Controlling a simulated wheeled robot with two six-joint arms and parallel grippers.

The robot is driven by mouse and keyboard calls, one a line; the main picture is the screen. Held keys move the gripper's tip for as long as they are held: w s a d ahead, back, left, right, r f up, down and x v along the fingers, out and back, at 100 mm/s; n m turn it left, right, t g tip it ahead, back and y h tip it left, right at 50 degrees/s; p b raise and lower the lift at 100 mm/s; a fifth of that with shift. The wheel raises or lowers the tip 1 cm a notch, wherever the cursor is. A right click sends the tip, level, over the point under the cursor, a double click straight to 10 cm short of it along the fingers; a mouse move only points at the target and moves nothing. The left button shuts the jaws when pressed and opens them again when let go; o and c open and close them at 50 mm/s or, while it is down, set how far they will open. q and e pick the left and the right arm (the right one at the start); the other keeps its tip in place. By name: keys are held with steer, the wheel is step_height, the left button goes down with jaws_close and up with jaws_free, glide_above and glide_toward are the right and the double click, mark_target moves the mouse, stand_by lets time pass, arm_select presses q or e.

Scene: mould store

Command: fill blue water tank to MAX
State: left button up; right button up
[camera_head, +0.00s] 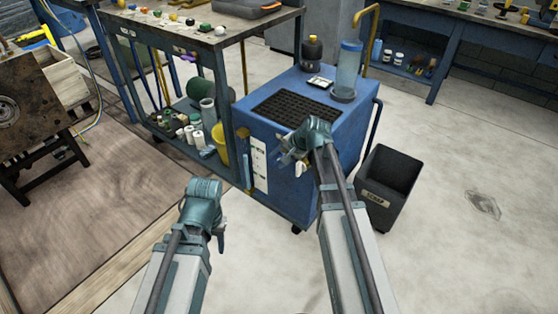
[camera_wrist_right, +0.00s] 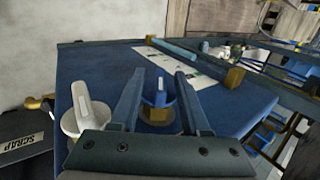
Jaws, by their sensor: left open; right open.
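The blue tank cabinet (camera_head: 330,165) stands in the middle of the head view. Its front carries a white marked plate (camera_head: 259,165) beside a sight tube (camera_head: 246,172); the right wrist view shows the tube (camera_wrist_right: 187,52) between brass fittings. The level marks are too small to read. In that view, a blue valve handle (camera_wrist_right: 160,96) and a white valve handle (camera_wrist_right: 83,106) sit on the front. My right gripper (camera_wrist_right: 157,78) is open, its fingers either side of the blue handle; contact cannot be told. My left gripper (camera_head: 221,236) is open and empty, low at left.
A clear cylinder (camera_head: 347,72), a dark bottle (camera_head: 312,52) and a black grate (camera_head: 295,108) are on the cabinet top. A black scrap bin (camera_head: 388,188) stands right. A workbench (camera_head: 215,35) adjoins the left. The floor at right is mostly clear.

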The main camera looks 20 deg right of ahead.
jaws_close()
steer(key=shift+r, duration=0.1)
steer(key=shift+w+r+g+h+p, duration=0.15)
steer(key=shift+g+h+p, duration=0.35)
steer(key=shift+g+p, duration=0.35)
steer(key=shift+a+g+h+p, duration=0.1)
steer(key=shift+g+h+p, duration=0.3)
steer(key=shift+p, duration=0.2)
steer(key=shift+g+h+p, duration=0.35)
steer(key=shift+g+h, duration=0.25)
steer(key=shift+g, duration=0.15)
steer(key=shift+f+g+h, duration=0.2)
steer(key=shift+g+h, duration=0.3)
steer(key=shift+g, duration=0.1)
